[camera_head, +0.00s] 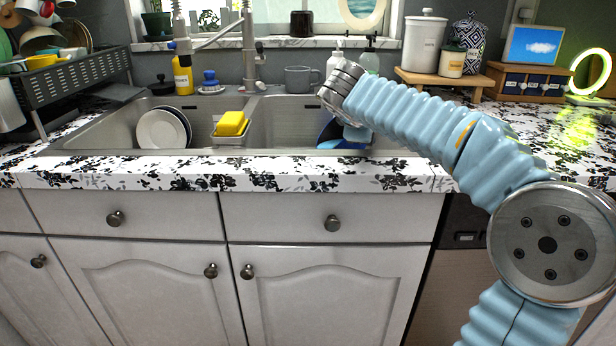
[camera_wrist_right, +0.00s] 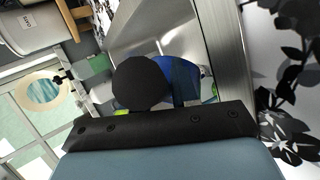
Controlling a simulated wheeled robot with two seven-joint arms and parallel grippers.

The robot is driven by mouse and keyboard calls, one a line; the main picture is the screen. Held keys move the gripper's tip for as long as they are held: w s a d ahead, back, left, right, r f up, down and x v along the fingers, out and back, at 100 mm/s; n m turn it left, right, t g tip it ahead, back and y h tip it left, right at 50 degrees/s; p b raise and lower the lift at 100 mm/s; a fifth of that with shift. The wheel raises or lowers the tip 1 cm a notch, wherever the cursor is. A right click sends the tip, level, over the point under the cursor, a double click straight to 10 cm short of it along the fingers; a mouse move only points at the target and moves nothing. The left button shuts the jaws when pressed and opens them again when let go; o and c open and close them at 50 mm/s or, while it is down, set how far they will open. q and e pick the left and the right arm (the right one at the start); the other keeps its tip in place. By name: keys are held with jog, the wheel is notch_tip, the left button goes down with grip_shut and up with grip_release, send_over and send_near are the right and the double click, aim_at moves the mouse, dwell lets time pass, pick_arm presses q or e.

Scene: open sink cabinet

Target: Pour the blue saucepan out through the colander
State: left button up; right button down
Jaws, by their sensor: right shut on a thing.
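The blue saucepan (camera_head: 329,131) is in the right sink basin, mostly hidden behind my right wrist. Its blue side (camera_wrist_right: 187,78) also shows in the right wrist view, beside a round black part that covers some of it. My right gripper (camera_wrist_right: 165,104) is shut on the saucepan, low in the basin; the contact itself is largely hidden. I cannot make out a colander in either view. My left gripper is out of view.
A yellow sponge (camera_head: 232,123) sits on a holder at the divider. A white plate (camera_head: 160,129) leans in the left basin. The faucet (camera_head: 249,50) rises behind the sink, near a grey mug (camera_head: 299,79). The front counter strip (camera_head: 240,172) is clear.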

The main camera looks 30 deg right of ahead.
jog(key=shift+w+a+r+n+h, duration=0.3)
jog(key=shift+a+r+n+h, duration=0.1)
jog(key=shift+a+r+h, duration=0.25)
dwell(0.7)
jog(key=shift+w+a+r+n+h, duration=0.3)
jog(key=shift+a+r+h, duration=0.1)
jog(key=shift+a+h, duration=0.2)
jog(key=shift+w+a+r+n+h, duration=0.15)
jog(key=shift+a+r+n+h, duration=0.25)
jog(key=shift+a, duration=0.25)
dwell(0.9)
